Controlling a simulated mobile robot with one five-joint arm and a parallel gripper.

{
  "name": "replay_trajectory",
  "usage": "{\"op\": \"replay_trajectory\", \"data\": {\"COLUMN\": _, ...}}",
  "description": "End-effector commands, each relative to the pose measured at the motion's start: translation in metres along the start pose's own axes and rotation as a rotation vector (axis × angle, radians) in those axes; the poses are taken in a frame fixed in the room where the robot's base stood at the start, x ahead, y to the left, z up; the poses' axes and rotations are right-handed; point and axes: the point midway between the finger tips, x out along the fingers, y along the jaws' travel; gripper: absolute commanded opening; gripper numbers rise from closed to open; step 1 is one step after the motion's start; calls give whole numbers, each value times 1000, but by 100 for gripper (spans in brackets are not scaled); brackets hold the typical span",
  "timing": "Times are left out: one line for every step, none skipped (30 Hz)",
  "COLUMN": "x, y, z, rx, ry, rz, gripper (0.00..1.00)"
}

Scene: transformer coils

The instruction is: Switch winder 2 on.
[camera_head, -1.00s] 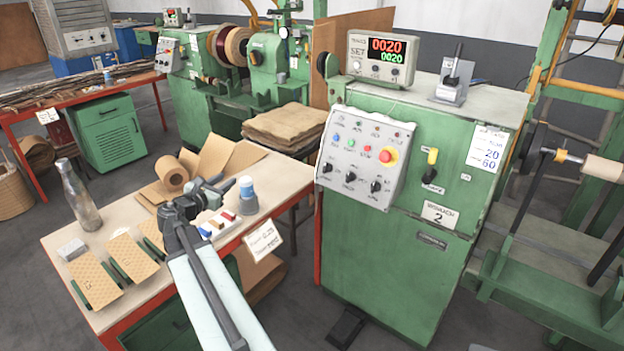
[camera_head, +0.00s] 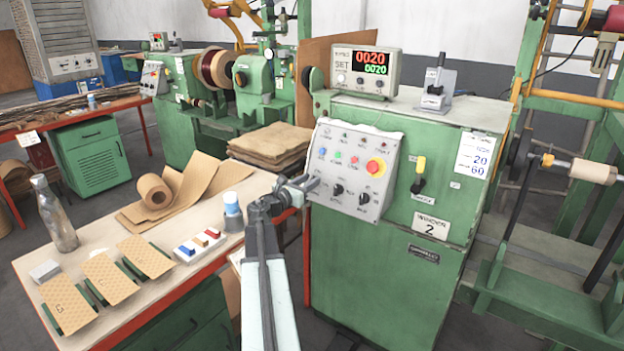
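Winder 2 (camera_head: 385,270) is a green cabinet, with a label (camera_head: 431,227) reading "WINDER 2".
A workbench (camera_head: 130,232) at the left holds a paper roll (camera_head: 153,189), a bottle (camera_head: 55,215), a blue-capped pot (camera_head: 232,208) and patterned sheets. A stack of brown sheets (camera_head: 270,147) lies behind my gripper. A green frame with a spool (camera_head: 592,172) stands right of the winder.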

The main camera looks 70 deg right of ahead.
Motion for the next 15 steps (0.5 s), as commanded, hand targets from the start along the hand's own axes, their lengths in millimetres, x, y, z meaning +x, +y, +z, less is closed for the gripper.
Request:
{"op": "replay_trajectory", "data": {"x": 8, "y": 2, "z": 0, "rx": 0, "ry": 0, "rz": 0, "gripper": 32}}
{"op": "replay_trajectory", "data": {"x": 11, "y": 2, "z": 0, "rx": 0, "ry": 0, "rz": 1, "gripper": 32}}
{"op": "replay_trajectory", "data": {"x": 13, "y": 1, "z": 0, "rx": 0, "ry": 0, "rz": 1, "gripper": 32}}
{"op": "replay_trajectory", "data": {"x": 14, "y": 1, "z": 0, "rx": 0, "ry": 0, "rz": 1, "gripper": 32}}
{"op": "replay_trajectory", "data": {"x": 14, "y": 1, "z": 0, "rx": 0, "ry": 0, "rz": 1, "gripper": 32}}
{"op": "replay_trajectory", "data": {"x": 14, "y": 0, "z": 0, "rx": 0, "ry": 0, "rz": 1, "gripper": 32}}
{"op": "replay_trajectory", "data": {"x": 13, "y": 0, "z": 0, "rx": 0, "ry": 0, "rz": 1, "gripper": 32}}
{"op": "replay_trajectory", "data": {"x": 13, "y": 0, "z": 0, "rx": 0, "ry": 0, "rz": 1, "gripper": 32}}
{"op": "replay_trajectory", "data": {"x": 13, "y": 0, "z": 0, "rx": 0, "ry": 0, "rz": 1, "gripper": 32}}
{"op": "replay_trajectory", "data": {"x": 13, "y": 0, "z": 0, "rx": 0, "ry": 0, "rz": 1, "gripper": 29}}
{"op": "replay_trajectory", "data": {"x": 13, "y": 0, "z": 0, "rx": 0, "ry": 0, "rz": 1, "gripper": 21}}
{"op": "replay_trajectory", "data": {"x": 13, "y": 0, "z": 0, "rx": 0, "ry": 0, "rz": 1, "gripper": 10}}
{"op": "replay_trajectory", "data": {"x": 13, "y": 0, "z": 0, "rx": 1, "ry": 0, "rz": 1, "gripper": 1}}
{"op": "replay_trajectory", "data": {"x": 13, "y": 0, "z": 0, "rx": 1, "ry": 1, "rz": 0, "gripper": 0}}
{"op": "replay_trajectory", "data": {"x": 13, "y": 0, "z": 0, "rx": 1, "ry": 1, "rz": 0, "gripper": 0}}
